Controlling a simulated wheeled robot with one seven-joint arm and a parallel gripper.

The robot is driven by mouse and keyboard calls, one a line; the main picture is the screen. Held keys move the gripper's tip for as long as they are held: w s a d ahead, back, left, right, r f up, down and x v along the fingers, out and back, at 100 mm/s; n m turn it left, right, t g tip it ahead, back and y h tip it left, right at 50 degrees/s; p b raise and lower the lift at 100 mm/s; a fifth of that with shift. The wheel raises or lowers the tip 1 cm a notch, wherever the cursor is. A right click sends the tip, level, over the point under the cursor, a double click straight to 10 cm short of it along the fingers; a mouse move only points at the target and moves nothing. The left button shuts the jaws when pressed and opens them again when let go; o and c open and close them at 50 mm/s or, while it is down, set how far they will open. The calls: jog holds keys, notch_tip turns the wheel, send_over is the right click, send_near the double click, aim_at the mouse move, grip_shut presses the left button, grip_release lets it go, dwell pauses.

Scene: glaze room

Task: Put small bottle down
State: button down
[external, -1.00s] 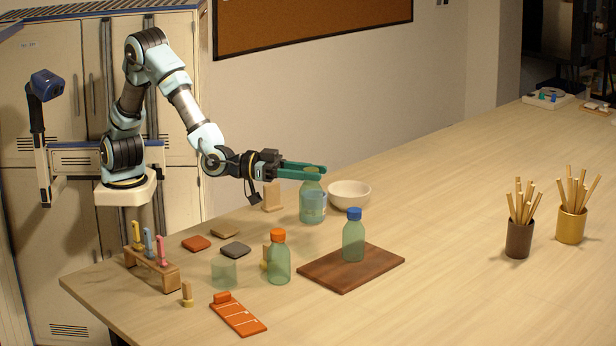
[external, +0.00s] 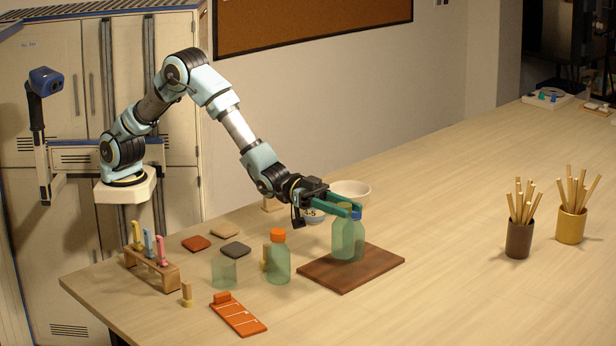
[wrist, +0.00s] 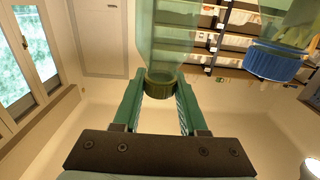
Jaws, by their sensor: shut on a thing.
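My gripper (external: 349,207) is shut on a green translucent small bottle (external: 342,238), holding it upright by its top. In the wrist view its olive cap (wrist: 160,86) sits between the two green fingers. The bottle's base is at or just above the dark brown wooden board (external: 322,277); I cannot tell whether it touches. A blue-capped bottle (external: 359,240) stands on the board right beside it, partly hidden behind it; its blue cap (wrist: 273,62) shows at the right of the wrist view. An orange-capped bottle (external: 278,259) stands on the table left of the board.
A clear beaker (external: 223,273), an orange tray (external: 239,317) and a wooden rack (external: 154,270) are to the left. The board's right part and the table beyond are clear.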

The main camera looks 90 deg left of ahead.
aim_at(343, 227)
notch_tip(343, 227, down, 4)
jog(key=shift+f+p, duration=0.25)
jog(key=shift+p, duration=0.4)
jog(key=shift+f, duration=0.15)
jog(key=shift+f+b, duration=0.2)
jog(key=shift+b, duration=0.15)
jog(key=shift+c, duration=2.2)
grip_release()
jog(key=shift+r, duration=0.15)
jog(key=shift+r+p, duration=0.2)
jog(key=shift+p, duration=0.25)
jog(key=b+v, duration=0.5)
jog(key=v, duration=0.7)
